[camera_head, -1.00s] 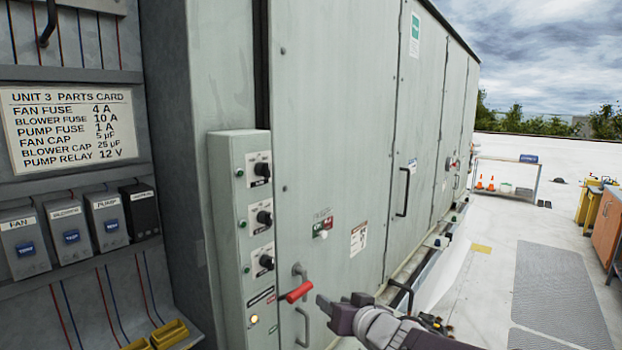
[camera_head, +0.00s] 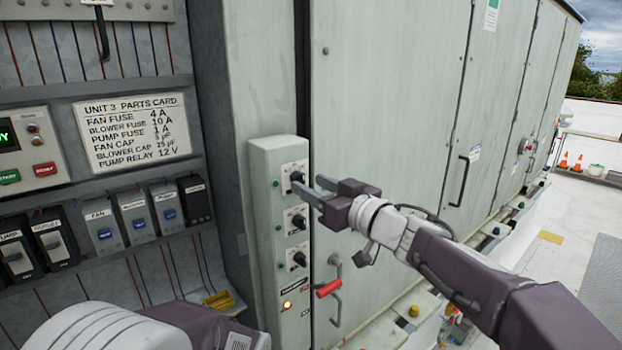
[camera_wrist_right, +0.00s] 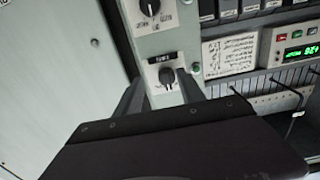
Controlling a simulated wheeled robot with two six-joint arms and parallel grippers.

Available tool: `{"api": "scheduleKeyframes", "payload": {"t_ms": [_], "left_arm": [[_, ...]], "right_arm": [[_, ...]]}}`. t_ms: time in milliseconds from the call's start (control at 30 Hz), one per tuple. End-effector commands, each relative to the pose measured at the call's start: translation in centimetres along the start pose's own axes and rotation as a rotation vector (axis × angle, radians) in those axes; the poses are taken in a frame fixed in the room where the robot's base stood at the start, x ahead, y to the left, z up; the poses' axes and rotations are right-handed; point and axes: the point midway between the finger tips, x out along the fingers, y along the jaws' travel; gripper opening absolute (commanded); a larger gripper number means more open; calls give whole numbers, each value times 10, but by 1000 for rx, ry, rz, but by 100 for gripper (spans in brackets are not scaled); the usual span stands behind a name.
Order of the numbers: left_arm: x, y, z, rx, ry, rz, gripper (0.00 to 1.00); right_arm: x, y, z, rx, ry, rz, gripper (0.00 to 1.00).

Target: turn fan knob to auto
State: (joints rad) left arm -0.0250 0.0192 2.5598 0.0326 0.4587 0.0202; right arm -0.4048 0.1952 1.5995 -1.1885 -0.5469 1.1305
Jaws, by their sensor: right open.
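A narrow grey-green control box (camera_head: 264,235) carries a column of three black knobs on white plates. The top knob (camera_head: 296,176) is just beyond the fingertips of my right gripper (camera_head: 312,188). The middle knob (camera_head: 298,220) and bottom knob (camera_head: 299,258) are clear of the gripper. Contact cannot be made out. The plate lettering is too small to read, so which knob is the fan's is unclear. My left gripper is out of view.
A lit lamp (camera_head: 287,305) is at the box's foot. The parts card (camera_head: 132,130) and fuse holders (camera_head: 103,226) are to the left.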

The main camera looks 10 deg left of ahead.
Motion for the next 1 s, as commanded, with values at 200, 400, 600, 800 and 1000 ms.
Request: {"api": "scheduleKeyframes", "payload": {"t_ms": [200, 400, 600, 800, 1000], "left_arm": [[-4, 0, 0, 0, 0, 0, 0], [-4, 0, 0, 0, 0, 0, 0], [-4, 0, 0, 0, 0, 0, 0], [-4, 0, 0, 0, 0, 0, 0], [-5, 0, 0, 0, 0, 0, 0]], "right_arm": [[14, 0, 0, 0, 0, -1, 46], [14, 0, 0, 0, 0, 0, 41], [14, 0, 0, 0, 0, 1, 0], [14, 0, 0, -13, 0, 1, 0], [14, 0, 0, -95, 0, 0, 0]]}}
